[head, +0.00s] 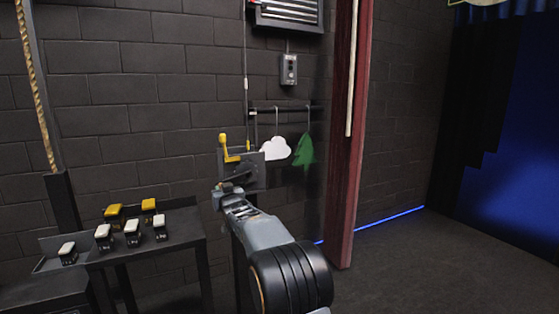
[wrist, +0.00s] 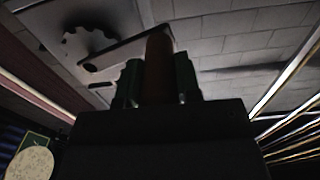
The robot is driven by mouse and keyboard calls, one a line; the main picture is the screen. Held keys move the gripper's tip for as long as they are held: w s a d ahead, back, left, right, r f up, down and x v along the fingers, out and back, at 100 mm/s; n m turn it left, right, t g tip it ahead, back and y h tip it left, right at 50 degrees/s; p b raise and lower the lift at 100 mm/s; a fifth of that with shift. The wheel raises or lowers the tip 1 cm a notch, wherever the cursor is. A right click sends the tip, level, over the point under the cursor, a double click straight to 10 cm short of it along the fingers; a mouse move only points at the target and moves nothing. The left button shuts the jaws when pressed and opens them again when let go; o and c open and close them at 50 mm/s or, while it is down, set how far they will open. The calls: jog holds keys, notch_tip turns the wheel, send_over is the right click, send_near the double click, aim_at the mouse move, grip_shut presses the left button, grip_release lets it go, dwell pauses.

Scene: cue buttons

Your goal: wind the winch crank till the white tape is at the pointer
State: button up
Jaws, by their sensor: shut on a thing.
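The winch (head: 254,168) is mounted at the wall, with a thin line running up from it. In the wrist view its flat crank arm (wrist: 115,56) slants across the top, beside a toothed wheel (wrist: 88,42). My gripper (head: 222,190) reaches the crank's near side in the head view. In the wrist view my gripper (wrist: 158,85) is shut on the brown crank handle (wrist: 159,55), one finger on each side. A yellow lever (head: 227,148) stands up on the winch's left.
A dark bench (head: 182,226) with several white and yellow buttons stands at the left. A white cloud (head: 275,150) and green tree (head: 304,150) hang right of the winch. A dark red post (head: 347,170) stands further right. The floor at the right is clear.

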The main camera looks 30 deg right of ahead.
jog(key=shift+a+r, duration=0.15)
jog(key=shift+r, duration=0.1)
notch_tip(320, 180, up, 5)
jog(key=p, duration=0.3)
jog(key=shift+p, duration=0.35)
jog(key=shift+r, duration=0.1)
jog(key=d+r+p, duration=0.1)
jog(key=p, duration=0.1)
jog(key=d+r+p, duration=0.1)
jog(key=r+p, duration=0.1)
jog(key=d+r+p, duration=0.1)
jog(key=p, duration=0.1)
jog(key=shift+s+r, duration=0.2)
jog(key=shift+f, duration=0.1)
